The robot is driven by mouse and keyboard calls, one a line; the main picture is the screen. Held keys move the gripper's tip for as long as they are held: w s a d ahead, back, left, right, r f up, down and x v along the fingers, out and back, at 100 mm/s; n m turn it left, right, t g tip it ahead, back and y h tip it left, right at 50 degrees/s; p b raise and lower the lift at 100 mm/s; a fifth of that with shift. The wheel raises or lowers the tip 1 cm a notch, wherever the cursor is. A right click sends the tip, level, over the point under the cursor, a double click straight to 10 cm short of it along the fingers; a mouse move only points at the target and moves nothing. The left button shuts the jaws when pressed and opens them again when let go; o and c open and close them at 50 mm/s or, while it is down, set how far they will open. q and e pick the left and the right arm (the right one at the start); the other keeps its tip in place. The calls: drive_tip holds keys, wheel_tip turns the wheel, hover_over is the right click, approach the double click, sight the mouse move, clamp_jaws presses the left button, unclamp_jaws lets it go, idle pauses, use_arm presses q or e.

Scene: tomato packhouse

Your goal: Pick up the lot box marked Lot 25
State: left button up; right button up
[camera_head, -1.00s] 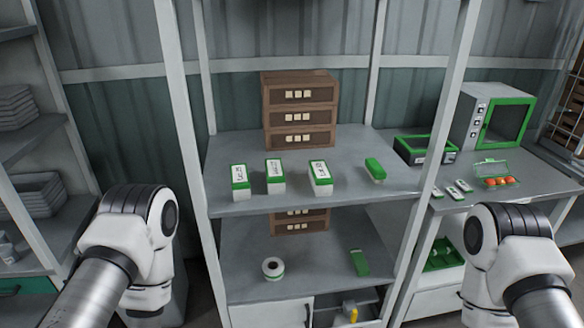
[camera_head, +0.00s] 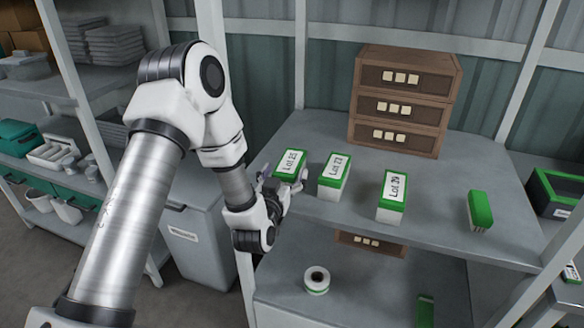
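The leftmost lot box (camera_head: 290,163), green with a white top label that seems to read Lot 25, is at the shelf's front left. My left gripper (camera_head: 281,186) is at its near side, with its fingers near the box's lower part. The gripper hides the box's front, and I cannot tell whether the fingers press on it. To the right stand a box that seems to read Lot 23 (camera_head: 334,177) and one whose label I cannot read surely, perhaps Lot 29 (camera_head: 392,196). My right gripper is not in view.
A brown drawer unit (camera_head: 403,100) stands behind the boxes. A green-topped box without visible label (camera_head: 480,209) is to the right on the shelf (camera_head: 435,222). A tape roll (camera_head: 317,280) lies on the lower shelf. A frame post rises just left of the boxes.

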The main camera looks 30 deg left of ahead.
use_arm(q)
drive_tip(key=shift+w+a+r+p, duration=0.1)
drive_tip(key=shift+w+r+p, duration=0.1)
drive_tip(key=shift+w, duration=0.35)
drive_tip(key=shift+w+a+r+p, duration=0.1)
drive_tip(key=shift+w+r, duration=0.1)
drive_tip(key=shift+w, duration=0.35)
drive_tip(key=shift+w+a+f, duration=0.15)
drive_tip(key=shift+w+f, duration=0.15)
drive_tip(key=shift+s, duration=0.1)
drive_tip(key=c, duration=1.2)
